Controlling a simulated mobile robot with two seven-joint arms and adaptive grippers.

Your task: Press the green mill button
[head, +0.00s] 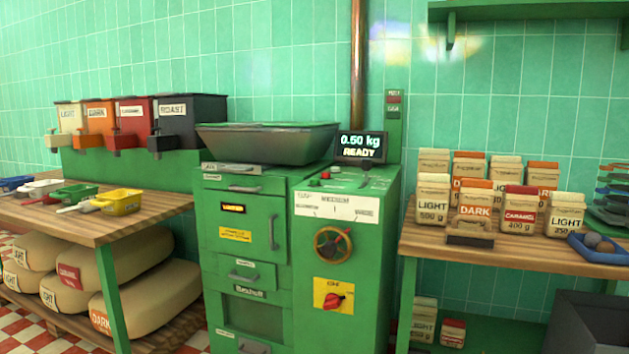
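The green mill (245,255) stands in the middle of the head view, against the tiled wall. On its sloped top panel sits a red button (326,175). A small green button (335,169) seems to sit just behind it, but it is too small to be sure. The display (360,146) above the panel reads "0.50 kg READY". A wide dark hopper (268,141) sits on the mill's left part. The front has a round dial (332,244) and a red rotary switch (334,301) on a yellow plate. Neither gripper is in view.
A left wooden table (150,212) holds coloured scoops, with sacks (135,290) below and labelled bins (172,120) behind. A right table (430,245) holds several labelled bags (475,205) and a blue tray (590,254). A dark bin (588,322) stands at lower right.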

